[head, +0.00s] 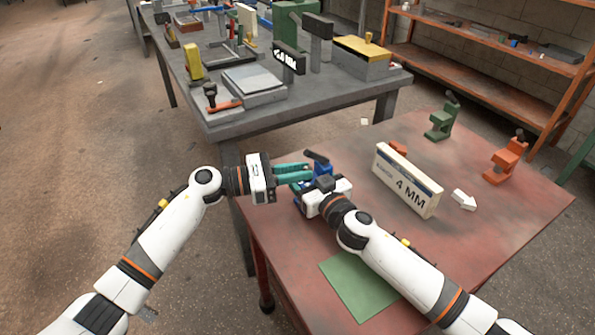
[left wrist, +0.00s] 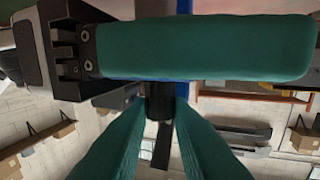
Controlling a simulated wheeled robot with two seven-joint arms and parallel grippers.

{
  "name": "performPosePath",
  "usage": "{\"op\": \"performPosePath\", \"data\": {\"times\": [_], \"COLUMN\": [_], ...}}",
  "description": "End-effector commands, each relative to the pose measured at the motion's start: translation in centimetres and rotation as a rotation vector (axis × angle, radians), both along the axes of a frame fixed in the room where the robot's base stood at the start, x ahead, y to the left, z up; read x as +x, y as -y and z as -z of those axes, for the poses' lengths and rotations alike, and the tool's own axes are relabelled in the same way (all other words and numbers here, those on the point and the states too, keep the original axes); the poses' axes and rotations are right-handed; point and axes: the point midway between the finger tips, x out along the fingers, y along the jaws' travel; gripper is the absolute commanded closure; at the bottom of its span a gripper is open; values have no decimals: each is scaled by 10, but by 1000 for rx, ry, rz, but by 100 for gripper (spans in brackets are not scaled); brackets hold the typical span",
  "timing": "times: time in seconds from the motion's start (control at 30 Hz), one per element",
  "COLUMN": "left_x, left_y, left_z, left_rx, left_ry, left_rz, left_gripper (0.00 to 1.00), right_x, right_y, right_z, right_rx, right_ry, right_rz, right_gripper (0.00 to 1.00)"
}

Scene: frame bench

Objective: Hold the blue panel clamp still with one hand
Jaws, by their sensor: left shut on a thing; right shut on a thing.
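The blue panel clamp (head: 322,169) is at the left part of the red table (head: 480,260), largely hidden by my grippers. Its dark handle shows above it. My left gripper (head: 307,173) reaches in from the left, its teal fingers shut on part of the clamp. In the left wrist view, its fingertips (left wrist: 160,112) close on a black round part of the clamp, with a blue strip (left wrist: 183,92) behind. My right gripper (head: 309,183) is shut on the clamp from the near side; its grip is mostly hidden. A teal finger of it (left wrist: 205,48) crosses the left wrist view.
A "4 MM" box (head: 408,182) stands right of the clamp, with a white arrow (head: 464,200) beside it. A green clamp (head: 441,120) and an orange clamp (head: 506,158) stand farther back. A green mat (head: 352,285) lies near the front. A cluttered grey bench (head: 300,108) stands behind.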

Motion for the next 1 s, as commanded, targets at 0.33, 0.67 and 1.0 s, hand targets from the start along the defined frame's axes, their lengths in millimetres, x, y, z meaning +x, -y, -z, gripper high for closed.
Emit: {"op": "performPosePath", "data": {"times": [0.33, 0.67, 1.0], "left_x": [1, -12, -31], "left_y": [-1, -42, -103], "left_z": [0, 2, 1], "left_rx": [1, 5, 2], "left_ry": [0, -2, -3], "left_rz": [-4, -7, -6], "left_gripper": [72, 72, 72], "right_x": [1, 1, 1], "right_y": [1, 0, 0], "right_z": [-2, -2, -2], "right_rx": [3, 2, 2], "right_ry": [1, 1, 1], "right_rz": [1, 1, 1], "right_gripper": [62, 62, 62]}}
